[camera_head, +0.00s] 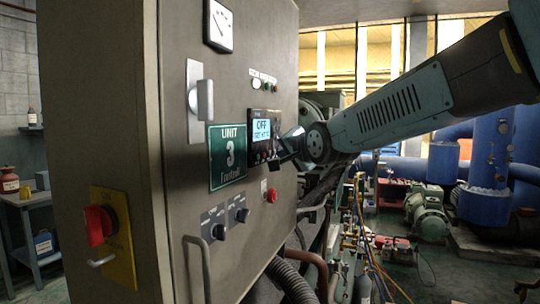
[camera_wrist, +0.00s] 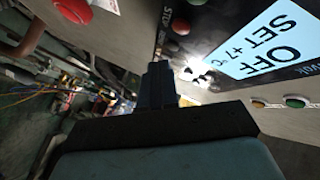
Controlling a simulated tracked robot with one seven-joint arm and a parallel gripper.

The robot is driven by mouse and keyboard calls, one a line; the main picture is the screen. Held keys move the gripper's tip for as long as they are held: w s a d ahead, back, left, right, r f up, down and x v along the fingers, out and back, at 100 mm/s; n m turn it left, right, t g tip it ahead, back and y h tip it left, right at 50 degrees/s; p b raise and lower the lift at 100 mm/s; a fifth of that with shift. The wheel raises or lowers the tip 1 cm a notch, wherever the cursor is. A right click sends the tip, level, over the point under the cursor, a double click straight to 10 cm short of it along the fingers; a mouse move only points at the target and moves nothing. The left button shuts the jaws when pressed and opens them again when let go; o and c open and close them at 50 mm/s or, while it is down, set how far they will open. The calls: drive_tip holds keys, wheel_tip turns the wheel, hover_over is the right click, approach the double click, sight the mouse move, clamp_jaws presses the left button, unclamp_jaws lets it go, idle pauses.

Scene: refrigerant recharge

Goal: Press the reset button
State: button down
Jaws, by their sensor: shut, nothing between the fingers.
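A controller (camera_head: 264,137) with a lit screen is set in the grey cabinet's face. The screen (camera_wrist: 265,40) reads OFF and a set temperature in the wrist view. Beside it is a row of small buttons, with a red button (camera_wrist: 181,27) next to a STOP label. Another label near my fingertips is too small to read, so I cannot tell which button is reset. My gripper (camera_wrist: 158,68) is shut and empty, its tips close to this button row. In the head view my gripper (camera_head: 280,157) is at the controller's lower right; contact cannot be told.
The cabinet (camera_head: 110,120) also bears a UNIT 3 sign (camera_head: 228,156), a red rotary switch (camera_head: 98,225), a lever handle (camera_head: 203,99), a red button (camera_head: 271,195) and dark knobs (camera_head: 241,215). Hoses and a pump (camera_head: 427,210) stand to the right.

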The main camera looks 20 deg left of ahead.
drive_tip(key=shift+d, duration=0.1)
drive_tip(key=shift+s+d, duration=0.2)
drive_tip(key=shift+d, duration=2.15)
drive_tip(key=s+d+f+h, duration=0.3)
drive_tip(key=d+h, duration=0.1)
drive_tip(key=d, duration=0.8)
drive_tip(key=s+d+f+h, duration=0.2)
drive_tip(key=d+f+h, duration=0.1)
drive_tip(key=d, duration=1)
drive_tip(key=s+d+f+n+g+h, duration=0.1)
drive_tip(key=s+d+f+g, duration=0.1)
drive_tip(key=s, duration=0.4)
drive_tip(key=s+d+f+n+g+h, duration=0.1)
drive_tip(key=s+d+f+g, duration=0.1)
drive_tip(key=s+d+f, duration=0.3)
drive_tip(key=s+d+f+n+g+h, duration=0.1)
drive_tip(key=s+d+f+g, duration=0.1)
drive_tip(key=s+d, duration=0.3)
drive_tip(key=s+f, duration=0.1)
drive_tip(key=s, duration=0.2)
drive_tip(key=shift+s+d+f, duration=0.35)
drive_tip(key=shift+f, duration=0.05)
